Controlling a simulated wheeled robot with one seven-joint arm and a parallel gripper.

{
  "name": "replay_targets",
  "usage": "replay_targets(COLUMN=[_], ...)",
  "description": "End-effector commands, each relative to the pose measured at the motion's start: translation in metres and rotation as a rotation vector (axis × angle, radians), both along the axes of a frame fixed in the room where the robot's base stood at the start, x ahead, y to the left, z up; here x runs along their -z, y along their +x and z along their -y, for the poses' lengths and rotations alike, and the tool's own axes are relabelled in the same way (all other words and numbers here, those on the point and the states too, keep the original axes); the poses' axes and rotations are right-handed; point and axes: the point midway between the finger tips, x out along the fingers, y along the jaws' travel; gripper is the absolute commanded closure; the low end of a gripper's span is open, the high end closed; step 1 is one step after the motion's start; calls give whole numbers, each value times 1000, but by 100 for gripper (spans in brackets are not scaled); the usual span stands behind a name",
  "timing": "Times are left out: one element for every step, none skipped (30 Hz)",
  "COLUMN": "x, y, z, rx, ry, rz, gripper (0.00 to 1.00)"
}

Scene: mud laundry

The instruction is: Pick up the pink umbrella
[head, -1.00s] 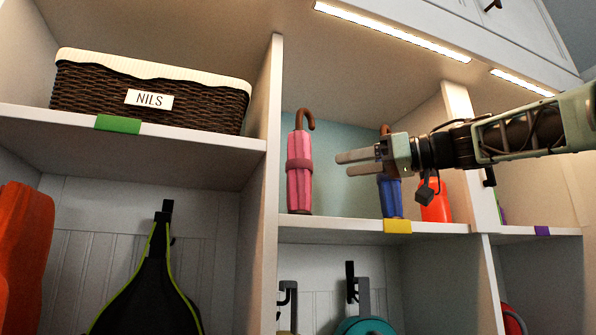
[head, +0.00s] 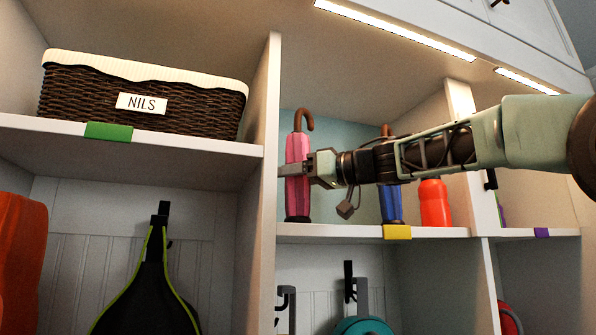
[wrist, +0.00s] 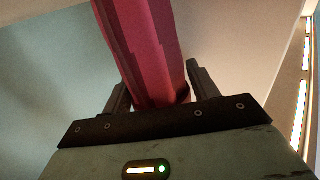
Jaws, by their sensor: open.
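The pink umbrella (head: 297,201), folded with a brown hooked handle, stands upright on the middle cubby shelf near its left wall. My gripper (head: 306,168) reaches in from the right at the umbrella's upper half. In the head view its fingers overlap the umbrella. In the wrist view the pink umbrella (wrist: 146,45) runs down between the two fingers of my gripper (wrist: 158,88), close to the palm. The fingers stand apart on either side of it. The right finger looks very near it; I cannot tell whether it touches.
A blue umbrella (head: 390,203) stands to the right, partly behind my arm, with an orange bottle (head: 434,203) beside it. A cubby divider (head: 262,150) is close on the left. A wicker basket (head: 75,94) sits on the left shelf. The shelf edge has a yellow tag (head: 397,232).

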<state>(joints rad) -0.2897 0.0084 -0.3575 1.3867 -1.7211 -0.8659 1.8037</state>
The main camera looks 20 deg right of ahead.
Motion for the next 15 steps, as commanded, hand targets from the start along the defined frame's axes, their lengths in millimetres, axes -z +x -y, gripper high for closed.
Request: replay_targets(x=[-1, -1, 0, 0, 0, 0, 0, 0, 0, 0, 0, 0, 0, 0, 0], y=[2, 2, 2, 2, 2, 2, 2, 2, 2, 2, 2, 2, 1, 1, 1], z=[-2, -2, -2, -2, -2, -2, -2, -2, -2, -2, -2, -2, -2, -2, -2], rx=[-1, 0, 0, 0, 0, 0, 0, 0, 0, 0, 0, 0, 0, 0, 0], ry=[1, 1, 1, 1, 1, 1, 1, 1, 1, 1, 1, 0, 1, 1, 1], rz=[1, 1, 1, 1, 1, 1, 1, 1, 1, 1, 1, 0, 2, 2, 1], gripper=[41, 41, 41, 41, 41, 41, 44, 52, 63, 71, 80, 82, 82, 82, 82])
